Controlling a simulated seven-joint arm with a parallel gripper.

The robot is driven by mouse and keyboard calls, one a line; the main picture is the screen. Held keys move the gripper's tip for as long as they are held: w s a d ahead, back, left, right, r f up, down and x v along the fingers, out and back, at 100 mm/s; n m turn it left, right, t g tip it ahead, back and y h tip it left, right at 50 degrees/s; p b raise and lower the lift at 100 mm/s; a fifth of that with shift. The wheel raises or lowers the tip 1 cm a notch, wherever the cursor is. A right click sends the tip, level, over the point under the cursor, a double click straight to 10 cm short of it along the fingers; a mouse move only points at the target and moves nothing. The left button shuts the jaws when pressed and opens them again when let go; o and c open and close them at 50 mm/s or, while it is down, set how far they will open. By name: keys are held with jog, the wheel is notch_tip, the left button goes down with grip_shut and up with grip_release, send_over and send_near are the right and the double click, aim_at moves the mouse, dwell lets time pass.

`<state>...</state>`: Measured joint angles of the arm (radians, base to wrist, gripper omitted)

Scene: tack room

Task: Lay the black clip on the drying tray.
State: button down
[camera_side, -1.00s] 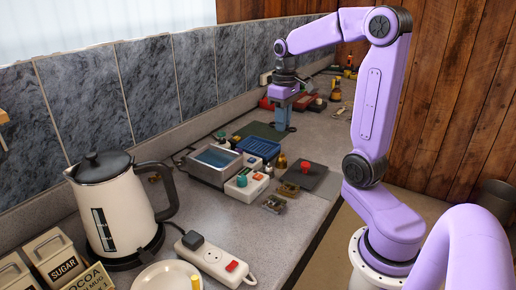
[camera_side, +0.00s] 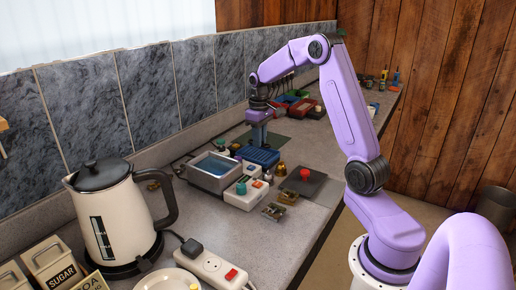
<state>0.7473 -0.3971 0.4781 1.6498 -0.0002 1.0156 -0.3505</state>
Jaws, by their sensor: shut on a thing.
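My gripper (camera_side: 258,141) points down at the blue ribbed tray (camera_side: 262,158), which looks like the drying tray. Its fingertips are over the tray's back part; I cannot tell whether they touch it. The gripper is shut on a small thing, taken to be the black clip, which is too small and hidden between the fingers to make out. I see no black clip lying elsewhere.
A metal basin of blue liquid (camera_side: 214,170) stands left of the tray, with a white switch box (camera_side: 244,193) in front. A dark plate with a red knob (camera_side: 305,175) is at right. The kettle (camera_side: 115,215) and power strip (camera_side: 212,266) are nearer. Coloured bins (camera_side: 296,104) stand behind.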

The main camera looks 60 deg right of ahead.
aim_at(258, 156)
jog(key=shift+w+d+f, duration=0.25)
jog(key=shift+w+f, duration=0.2)
jog(key=shift+f, duration=1.6)
jog(key=shift+f, duration=0.15)
jog(key=c, duration=1.1)
grip_release()
jog(key=shift+o, duration=0.2)
